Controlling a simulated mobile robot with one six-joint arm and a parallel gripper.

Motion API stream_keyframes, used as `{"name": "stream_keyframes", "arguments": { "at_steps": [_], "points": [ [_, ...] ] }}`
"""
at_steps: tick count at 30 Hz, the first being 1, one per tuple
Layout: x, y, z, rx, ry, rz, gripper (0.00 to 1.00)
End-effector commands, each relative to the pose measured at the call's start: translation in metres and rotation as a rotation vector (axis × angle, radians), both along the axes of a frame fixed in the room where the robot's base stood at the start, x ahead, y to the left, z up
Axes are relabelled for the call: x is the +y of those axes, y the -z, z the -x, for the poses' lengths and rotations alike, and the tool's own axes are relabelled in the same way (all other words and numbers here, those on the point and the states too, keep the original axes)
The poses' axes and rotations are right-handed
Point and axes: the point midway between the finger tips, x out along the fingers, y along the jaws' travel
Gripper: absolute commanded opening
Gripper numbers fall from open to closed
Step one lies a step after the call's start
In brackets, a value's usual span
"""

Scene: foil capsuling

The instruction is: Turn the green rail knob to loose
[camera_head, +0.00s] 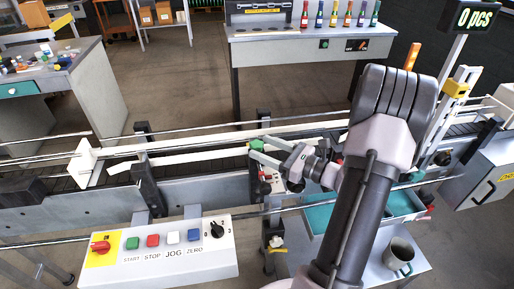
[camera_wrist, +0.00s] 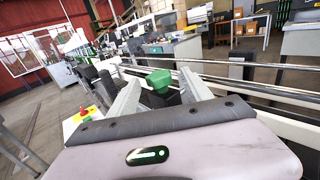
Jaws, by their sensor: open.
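The green rail knob (camera_head: 256,146) sits on the conveyor's near rail side, at the middle of the head view. In the wrist view the green knob (camera_wrist: 159,80) shows between and just beyond my two fingers. My gripper (camera_head: 253,149) is open, with its fingers reaching left to the knob. In the wrist view my gripper (camera_wrist: 160,84) has one finger on each side of the knob, with gaps visible. I cannot tell whether a finger touches it. The knob's lower part and mount are hidden.
A control panel (camera_head: 160,256) with coloured buttons stands at the front left. White guide rails (camera_head: 210,146) run along the conveyor beside the knob. A black post (camera_head: 147,185) rises to the left.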

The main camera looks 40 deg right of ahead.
Motion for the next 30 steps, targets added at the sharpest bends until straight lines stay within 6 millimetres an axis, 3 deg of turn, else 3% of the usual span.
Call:
{"name": "stream_keyframes", "arguments": {
  "at_steps": [6, 14, 15, 24, 30],
  "points": [
    [0.007, 0.0, -0.025, 0.0, -0.001, 0.001, 0.58],
    [0.008, -0.001, -0.028, -0.001, 0.0, 0.001, 0.58],
    [0.008, -0.001, -0.028, -0.001, 0.0, 0.0, 0.56],
    [0.008, -0.001, -0.027, -0.001, 0.0, 0.0, 0.0],
    [0.007, 0.0, -0.027, 0.0, -0.016, 0.001, 0.0]
  ]
}}
